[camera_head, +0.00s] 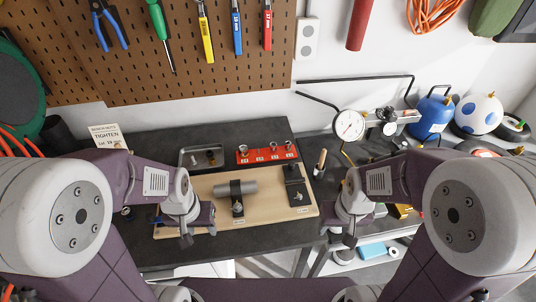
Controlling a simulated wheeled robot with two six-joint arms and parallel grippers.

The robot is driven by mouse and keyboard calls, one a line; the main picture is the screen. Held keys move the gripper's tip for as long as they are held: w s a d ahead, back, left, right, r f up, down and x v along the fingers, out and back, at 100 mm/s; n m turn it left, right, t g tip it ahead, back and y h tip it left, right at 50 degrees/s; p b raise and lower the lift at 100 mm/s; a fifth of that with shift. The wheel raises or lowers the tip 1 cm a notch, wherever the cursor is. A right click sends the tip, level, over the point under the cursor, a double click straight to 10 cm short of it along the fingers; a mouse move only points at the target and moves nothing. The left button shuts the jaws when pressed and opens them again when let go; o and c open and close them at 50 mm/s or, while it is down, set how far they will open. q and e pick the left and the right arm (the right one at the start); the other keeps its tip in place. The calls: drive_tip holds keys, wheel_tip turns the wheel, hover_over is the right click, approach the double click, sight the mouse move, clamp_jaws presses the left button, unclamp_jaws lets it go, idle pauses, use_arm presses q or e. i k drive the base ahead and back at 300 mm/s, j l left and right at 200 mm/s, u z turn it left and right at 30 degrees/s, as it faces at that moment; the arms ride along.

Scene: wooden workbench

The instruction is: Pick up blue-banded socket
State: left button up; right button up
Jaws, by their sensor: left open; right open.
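A red socket rail (267,157) stands at the back of the dark workbench with several small metal sockets (273,146) in it. The sockets are too small to tell which one has a blue band. A wooden board (265,211) in front carries a grey cylinder (236,188) on a dark holder. My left gripper (199,229) is open and empty over the front left of the board. My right gripper (338,230) is open and empty, right of the board near the bench's front edge. Both are well in front of the rail.
A metal tray (186,156) with small parts sits left of the rail. A black block (294,170) stands on the board's right. A wooden-handled tool (321,160) stands right of the rail. A pressure gauge (349,125) and blue tank (429,117) are at the back right.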

sight(126, 212)
drive_tip(key=u, duration=1.7)
drive_tip(key=j+u, duration=0.15)
drive_tip(key=u, duration=0.3)
drive_tip(key=i+u, duration=0.15)
drive_tip(key=u, duration=0.25)
